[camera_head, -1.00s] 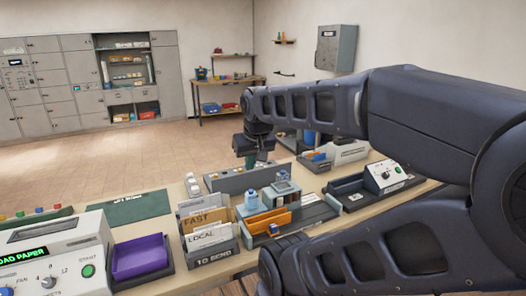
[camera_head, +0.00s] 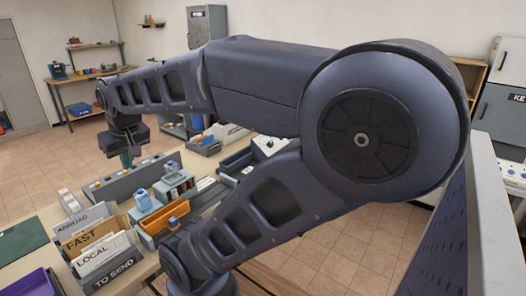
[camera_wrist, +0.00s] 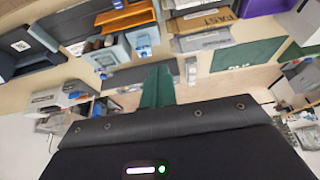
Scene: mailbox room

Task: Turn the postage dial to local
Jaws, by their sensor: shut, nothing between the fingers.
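I cannot make out for certain which control is the postage dial. A franking-type unit with a pale sloped panel and small knobs (camera_head: 268,145) stands behind my arm, partly hidden by it. A long grey box with small knobs or buttons on top (camera_head: 130,180) stands on the table at the left. My gripper (camera_head: 127,162) points down above or just behind this grey box, and I cannot tell whether it touches. Its green fingers (camera_wrist: 157,88) are shut with nothing between them in the wrist view.
Letter holders marked abroad, fast and local (camera_head: 98,255) stand at the front left. A green mat (camera_head: 22,240) lies at the left. A perforated grey panel (camera_head: 455,230) rises at the right.

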